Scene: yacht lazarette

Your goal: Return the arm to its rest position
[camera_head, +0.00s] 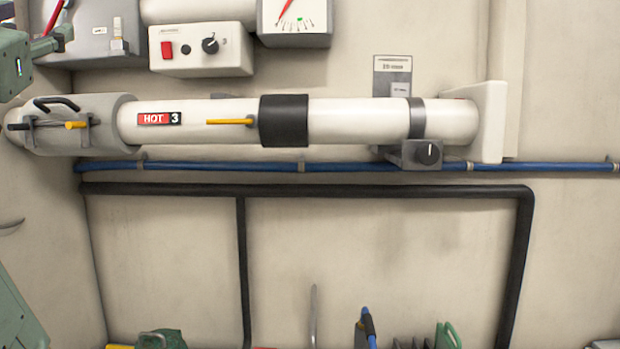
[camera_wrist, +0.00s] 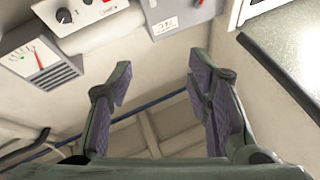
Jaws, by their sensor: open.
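My gripper (camera_wrist: 157,82) shows in the wrist view with its two green fingers and purple-grey pads spread wide apart. Nothing is between the fingers, and it touches nothing that I can see. It points toward the pale wall and the floor corner below. In the head view I cannot make out the fingers; only green parts show at the left edge.
A white pipe (camera_head: 350,120) marked HOT 3 crosses the wall, with a blue line (camera_head: 220,167) under it. A switch box (camera_head: 200,50) and a gauge (camera_head: 295,18) hang above. In the wrist view, a dark-edged counter (camera_wrist: 285,50) stands right. Loose items line the bottom.

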